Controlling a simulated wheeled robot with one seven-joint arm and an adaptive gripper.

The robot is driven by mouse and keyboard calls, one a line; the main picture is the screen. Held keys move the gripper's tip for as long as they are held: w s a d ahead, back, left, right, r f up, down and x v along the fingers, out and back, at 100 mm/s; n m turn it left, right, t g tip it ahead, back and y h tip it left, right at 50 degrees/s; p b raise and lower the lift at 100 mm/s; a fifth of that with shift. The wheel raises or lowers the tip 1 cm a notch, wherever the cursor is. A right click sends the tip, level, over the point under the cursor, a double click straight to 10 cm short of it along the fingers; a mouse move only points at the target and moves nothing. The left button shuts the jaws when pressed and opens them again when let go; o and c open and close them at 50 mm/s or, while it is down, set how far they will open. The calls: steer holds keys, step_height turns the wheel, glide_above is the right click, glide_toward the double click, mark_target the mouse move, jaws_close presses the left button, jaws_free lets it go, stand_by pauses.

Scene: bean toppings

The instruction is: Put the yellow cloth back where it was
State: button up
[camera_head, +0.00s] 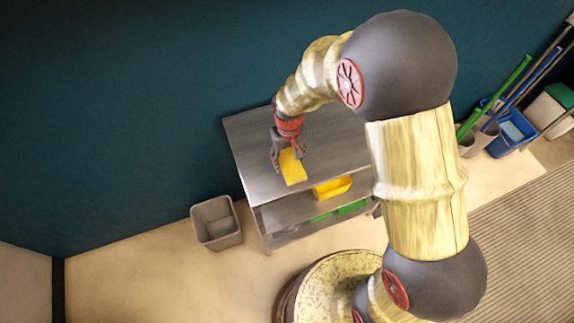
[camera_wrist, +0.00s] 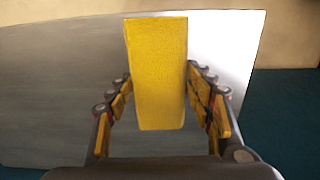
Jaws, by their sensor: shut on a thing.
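The yellow cloth (camera_head: 292,167) is a folded, block-like piece at my gripper, over the top of the grey metal table (camera_head: 252,139). In the wrist view the cloth (camera_wrist: 157,75) stands lengthwise between the two fingers. My gripper (camera_head: 287,156) points down at the table top and is shut on the cloth. In the wrist view the gripper (camera_wrist: 163,98) has a finger on each side of it. I cannot tell whether the cloth touches the table top.
A yellow bin (camera_head: 332,188) and green items (camera_head: 352,208) sit on the table's lower level. A grey waste bin (camera_head: 216,223) stands on the floor at left. A blue bucket (camera_head: 511,133) with long handles stands at right. The table top around the cloth looks clear.

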mark_target(287, 164)
steer(key=shift+w+a+f, duration=0.2)
steer(key=shift+w+f, duration=0.05)
steer(key=shift+f, duration=0.2)
step_height(287, 164, down, 3)
steer(key=shift+f+b, duration=0.1)
steer(key=shift+b, duration=0.55)
steer(key=o, duration=1)
steer(key=shift+o, duration=0.2)
